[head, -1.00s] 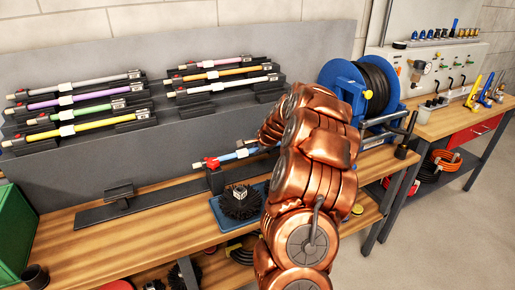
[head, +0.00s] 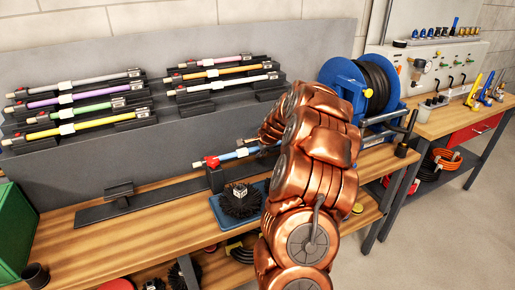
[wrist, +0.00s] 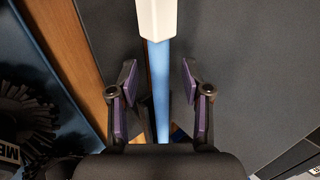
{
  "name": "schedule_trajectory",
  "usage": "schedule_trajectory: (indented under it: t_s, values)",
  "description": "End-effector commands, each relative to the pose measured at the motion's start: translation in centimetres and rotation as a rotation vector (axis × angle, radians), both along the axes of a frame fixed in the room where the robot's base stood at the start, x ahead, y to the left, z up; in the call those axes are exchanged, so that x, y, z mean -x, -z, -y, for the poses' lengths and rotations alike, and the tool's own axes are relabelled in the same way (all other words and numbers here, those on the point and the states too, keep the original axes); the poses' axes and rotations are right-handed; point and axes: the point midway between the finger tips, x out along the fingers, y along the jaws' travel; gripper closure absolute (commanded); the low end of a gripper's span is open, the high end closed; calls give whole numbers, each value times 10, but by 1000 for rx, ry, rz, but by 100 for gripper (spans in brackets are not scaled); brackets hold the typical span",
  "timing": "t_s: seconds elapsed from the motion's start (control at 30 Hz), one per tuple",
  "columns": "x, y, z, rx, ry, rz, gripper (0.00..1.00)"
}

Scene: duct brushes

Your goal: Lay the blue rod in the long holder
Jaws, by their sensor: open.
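The blue rod (head: 240,154) has a red collar and pale tip at its left end. This end rests over a dark block (head: 215,180); the right part is hidden behind my arm. In the wrist view the blue rod (wrist: 161,85) runs between my fingers, with a white sleeve (wrist: 157,18) above. My gripper (wrist: 158,78) is open, its purple pads on both sides of the rod with gaps visible.
A round black brush (head: 239,204) sits on a blue tray (head: 222,222) in front of the rod. Several coloured rods lie on the sloped grey rack behind. A blue hose reel (head: 342,75) stands to the right. Bare wood (head: 60,240) shows at front left.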

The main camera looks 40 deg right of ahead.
Motion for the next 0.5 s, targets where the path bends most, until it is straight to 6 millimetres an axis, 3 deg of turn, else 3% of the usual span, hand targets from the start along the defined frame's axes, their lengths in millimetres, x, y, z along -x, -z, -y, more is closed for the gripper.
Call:
schedule_trajectory:
  t_s: [0.5]
  values:
    - [41, -53, -12, 3, 3, 4, 51]
